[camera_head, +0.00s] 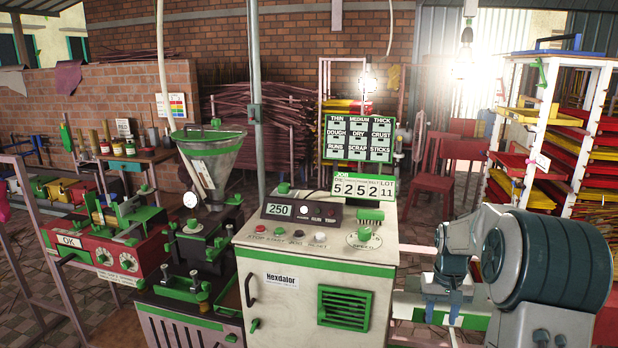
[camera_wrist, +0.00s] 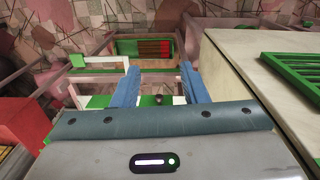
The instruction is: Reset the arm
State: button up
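My gripper (camera_head: 442,316) hangs at the lower right in the head view, pointing down beside the right side of the white and green Hexdalor cabinet (camera_head: 305,310). In the wrist view my gripper (camera_wrist: 160,68) has its two blue fingers well apart, with nothing held between them. Pale and green parts show below and beyond the fingers. My arm covers part of the scene at the right of the head view.
An extruder with a grey hopper (camera_head: 215,165) stands left of the cabinet, and a red OK station (camera_head: 110,245) is further left. A white rack (camera_head: 585,140) of coloured trays and red chairs (camera_head: 455,150) stand behind my arm. Patterned floor shows in the wrist view.

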jog(key=s+a+r+t, duration=0.1)
jog(key=s+a+r, duration=0.1)
jog(key=s+a, duration=0.3)
jog(key=s+a+r+n+t, duration=0.1)
jog(key=s+a+r, duration=0.2)
jog(key=s, duration=0.9)
jog(key=s+a+r+t, duration=0.1)
jog(key=s+a+r, duration=0.2)
jog(key=s+a, duration=0.5)
jog(key=shift+s+a+r+n, duration=0.25)
jog(key=shift+s+n, duration=0.05)
jog(key=shift+n, duration=0.1)
